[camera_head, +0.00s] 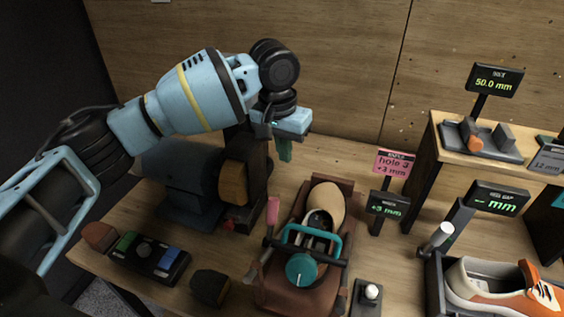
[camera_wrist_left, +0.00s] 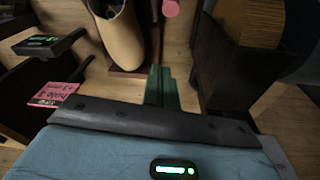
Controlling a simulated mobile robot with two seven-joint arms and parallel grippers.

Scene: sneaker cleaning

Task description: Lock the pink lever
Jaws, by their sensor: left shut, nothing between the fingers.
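The pink lever (camera_head: 272,210) stands upright at the left side of a brown shoe fixture (camera_head: 285,293); its round pink end also shows at the top edge of the left wrist view (camera_wrist_left: 171,8). The fixture carries a tan last (camera_head: 327,201), a teal bar and a teal dial (camera_head: 301,269). My left gripper (camera_head: 285,151) is above and behind the lever, apart from it, with its green fingers pointing down. The fingers also show in the left wrist view (camera_wrist_left: 160,86), shut and empty. My right gripper is not in view.
A dark machine with a tan wheel (camera_head: 233,184) stands left of the fixture. A button panel (camera_head: 148,258) lies front left. A pink sign (camera_head: 395,163) and a small display (camera_head: 388,206) stand to the right. An orange and white sneaker (camera_head: 500,288) sits in a tray at front right.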

